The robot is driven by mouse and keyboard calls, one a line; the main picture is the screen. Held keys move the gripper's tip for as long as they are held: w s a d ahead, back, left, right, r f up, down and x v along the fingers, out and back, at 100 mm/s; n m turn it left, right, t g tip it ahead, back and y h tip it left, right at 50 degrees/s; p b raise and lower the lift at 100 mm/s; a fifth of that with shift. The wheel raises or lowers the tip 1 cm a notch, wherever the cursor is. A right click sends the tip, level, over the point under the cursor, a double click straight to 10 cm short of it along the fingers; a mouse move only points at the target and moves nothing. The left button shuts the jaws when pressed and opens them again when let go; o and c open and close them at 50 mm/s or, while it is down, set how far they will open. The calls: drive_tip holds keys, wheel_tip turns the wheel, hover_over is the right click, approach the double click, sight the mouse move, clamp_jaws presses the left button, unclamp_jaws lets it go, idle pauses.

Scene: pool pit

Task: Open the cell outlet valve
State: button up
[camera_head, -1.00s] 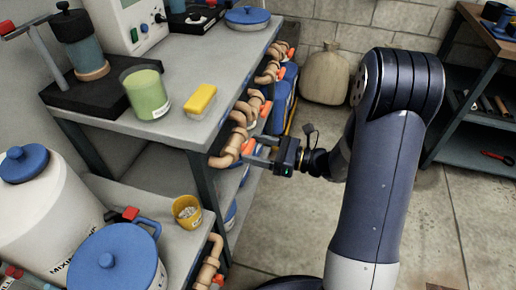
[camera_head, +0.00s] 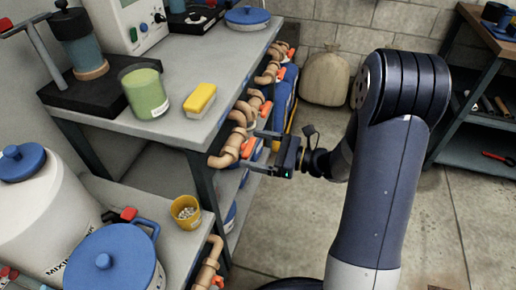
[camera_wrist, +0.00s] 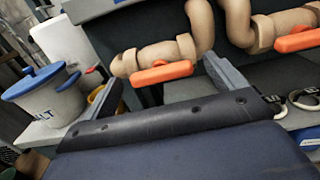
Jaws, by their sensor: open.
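Tan pipes with orange valve handles run along the front of the grey bench. The nearest orange handle (camera_head: 248,148) sits on a tan pipe elbow (camera_head: 224,157). It also shows in the wrist view (camera_wrist: 160,74), lying lengthwise along its pipe. No label shows which valve is the cell outlet. My gripper (camera_head: 254,149) is open and empty, facing this handle from the right. In the wrist view its two fingers stand either side of the handle, which lies ahead between them. I see no contact.
A second orange handle (camera_wrist: 298,41) is close to the right finger. A green cup (camera_head: 146,93) and yellow block (camera_head: 200,101) stand on the bench top (camera_head: 180,132). A yellow cup (camera_head: 186,212) and blue-lidded pot (camera_head: 112,262) stand lower left.

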drive_tip(key=v, duration=1)
drive_tip(key=shift+d+p, duration=0.4)
drive_tip(key=shift+p, duration=0.05)
drive_tip(key=shift+s, duration=0.15)
drive_tip(key=b+x, duration=0.1)
drive_tip(key=x, duration=0.9)
drive_tip(key=shift+a, duration=0.5)
drive_tip(key=shift+d+m, duration=0.1)
drive_tip(key=shift+m, duration=0.2)
